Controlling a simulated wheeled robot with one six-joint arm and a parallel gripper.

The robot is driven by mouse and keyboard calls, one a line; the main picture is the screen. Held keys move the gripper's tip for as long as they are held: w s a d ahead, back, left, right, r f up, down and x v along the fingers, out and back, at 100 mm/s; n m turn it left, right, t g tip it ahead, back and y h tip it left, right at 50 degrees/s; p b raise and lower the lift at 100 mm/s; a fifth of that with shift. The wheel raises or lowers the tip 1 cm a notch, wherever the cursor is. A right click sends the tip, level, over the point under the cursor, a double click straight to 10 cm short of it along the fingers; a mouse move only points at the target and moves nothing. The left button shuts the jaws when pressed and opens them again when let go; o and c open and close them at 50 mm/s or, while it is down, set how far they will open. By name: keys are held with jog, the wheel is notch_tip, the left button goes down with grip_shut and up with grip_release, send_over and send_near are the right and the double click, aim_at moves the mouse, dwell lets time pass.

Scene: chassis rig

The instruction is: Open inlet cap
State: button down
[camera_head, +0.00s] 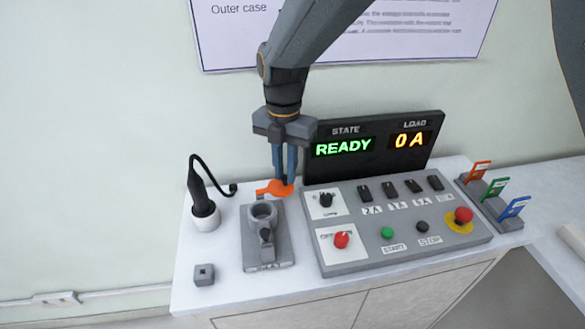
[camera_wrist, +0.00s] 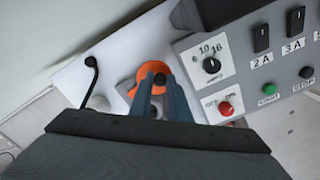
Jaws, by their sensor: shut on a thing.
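The inlet cap (camera_head: 277,188) is an orange disc with a small tab, at the back of the grey inlet unit (camera_head: 280,250). In the head view the round inlet socket (camera_head: 262,214) shows open in front of the cap. My gripper (camera_head: 284,181) points down with its blue fingers shut on the cap. In the wrist view the orange cap (camera_wrist: 150,74) shows at the tips of the fingers (camera_wrist: 158,88), with a dark round part in its middle. The fingers and wrist hide much of the inlet unit there.
A grey control panel (camera_head: 400,244) with knobs, switches and buttons stands close right of the gripper, a READY display (camera_head: 374,146) behind it. A black plug (camera_head: 200,195) in a white holder stands left. A small grey block (camera_head: 204,274) lies front left. Coloured tags stand far right.

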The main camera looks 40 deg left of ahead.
aim_at(285, 177)
jog(key=shift+s, duration=0.1)
jog(key=c, duration=1.6)
grip_release()
jog(key=shift+c, duration=0.2)
jog(key=shift+r+b, duration=1.05)
jog(key=shift+r, duration=2.85)
